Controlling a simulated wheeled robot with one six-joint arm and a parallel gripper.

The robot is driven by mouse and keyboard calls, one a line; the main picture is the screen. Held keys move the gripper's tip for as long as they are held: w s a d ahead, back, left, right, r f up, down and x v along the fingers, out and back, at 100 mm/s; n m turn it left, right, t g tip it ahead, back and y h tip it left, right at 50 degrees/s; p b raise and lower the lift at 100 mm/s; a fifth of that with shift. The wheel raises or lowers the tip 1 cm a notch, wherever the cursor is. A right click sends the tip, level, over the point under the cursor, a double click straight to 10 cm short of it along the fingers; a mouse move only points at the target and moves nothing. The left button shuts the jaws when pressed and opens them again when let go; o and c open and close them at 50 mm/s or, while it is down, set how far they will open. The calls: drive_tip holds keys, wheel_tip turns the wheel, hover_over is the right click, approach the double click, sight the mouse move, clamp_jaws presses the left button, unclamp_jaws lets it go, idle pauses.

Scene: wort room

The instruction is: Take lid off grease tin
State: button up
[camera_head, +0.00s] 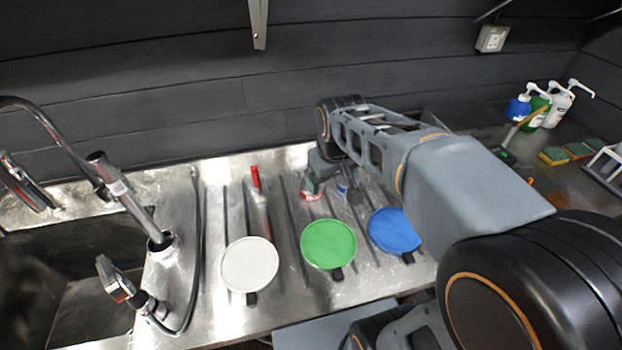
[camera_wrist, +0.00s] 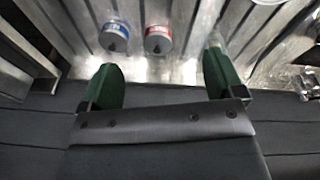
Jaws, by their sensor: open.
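Two small round tins stand on the ribbed steel drainboard. One has a red band (camera_wrist: 158,40) and one a blue band (camera_wrist: 113,37); each has a pale top with a dark mark. I cannot tell which is the grease tin. In the head view the red tin (camera_head: 311,188) and the blue tin (camera_head: 343,187) sit below the arm's end, partly covered by it. My gripper (camera_wrist: 160,82) shows two green fingers spread wide with nothing between them. The tins are beyond the fingertips in the wrist view, apart from them. In the head view the fingers cannot be made out.
White (camera_head: 249,265), green (camera_head: 328,244) and blue (camera_head: 393,231) discs with dark handles lie along the front. A red-handled tool (camera_head: 256,180) lies left of the tins. A sink and tap (camera_head: 60,140) are at left. Pump bottles (camera_head: 545,108) stand far right. The dark wall is close behind.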

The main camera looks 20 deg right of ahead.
drive_tip(key=shift+o, duration=1)
drive_tip(key=w+n+g+p, duration=0.1)
drive_tip(key=w+n, duration=0.2)
drive_tip(key=w, duration=0.7)
drive_tip(key=shift+w+a+g, duration=0.2)
drive_tip(key=shift+a+g, duration=0.15)
drive_tip(key=shift+g, duration=0.05)
drive_tip(key=w+f+n+g+h+p, duration=0.1)
drive_tip(key=w+f+n+g+p, duration=0.15)
drive_tip(key=w+f, duration=0.45)
drive_tip(key=shift+n+t, duration=0.35)
drive_tip(key=f, duration=0.2)
drive_tip(key=w+f, duration=0.1)
drive_tip(key=f, duration=0.2)
drive_tip(key=shift+f, duration=0.35)
drive_tip(key=shift+s+d+f+p, duration=0.15)
drive_tip(key=shift+f+p, duration=0.25)
drive_tip(key=shift+f, duration=0.65)
drive_tip(key=shift+d+f+p, duration=0.15)
drive_tip(key=shift+f+p, duration=0.2)
drive_tip(key=shift+f, duration=0.7)
drive_tip(key=shift+s+d+f+p, duration=0.15)
drive_tip(key=shift+f+p, duration=0.25)
drive_tip(key=shift+f, duration=0.65)
drive_tip(key=shift+c, duration=0.4)
drive_tip(key=shift+w, duration=0.1)
drive_tip(key=c, duration=0.7)
